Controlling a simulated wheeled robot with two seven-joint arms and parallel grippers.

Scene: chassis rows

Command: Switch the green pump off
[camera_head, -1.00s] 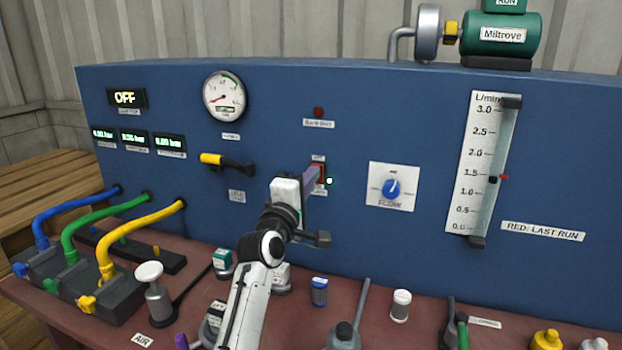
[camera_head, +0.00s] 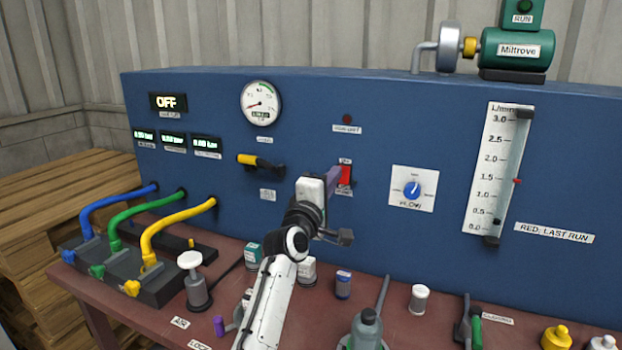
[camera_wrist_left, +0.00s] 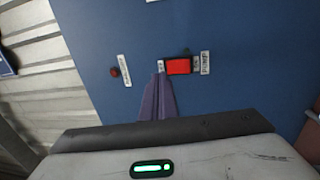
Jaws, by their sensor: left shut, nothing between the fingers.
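The green pump (camera_head: 516,48) marked Miltrove stands on top of the blue panel at the right, with a green RUN box (camera_head: 523,13) above it. A red rocker switch (camera_head: 346,174) is on the panel front; it also shows in the left wrist view (camera_wrist_left: 179,66). My left gripper (camera_head: 334,174) is shut and empty, its purple fingertips at the switch's left side. In the left wrist view the fingertips (camera_wrist_left: 158,76) lie close by the switch's end; I cannot tell whether they touch it. The flow tube's black float (camera_head: 496,222) sits near the bottom. My right gripper is not in view.
A blue FLOW knob (camera_head: 412,189) is right of the switch, and a yellow-handled valve (camera_head: 258,161) is left of it. Hoses (camera_head: 178,222) fill the bench's left side.

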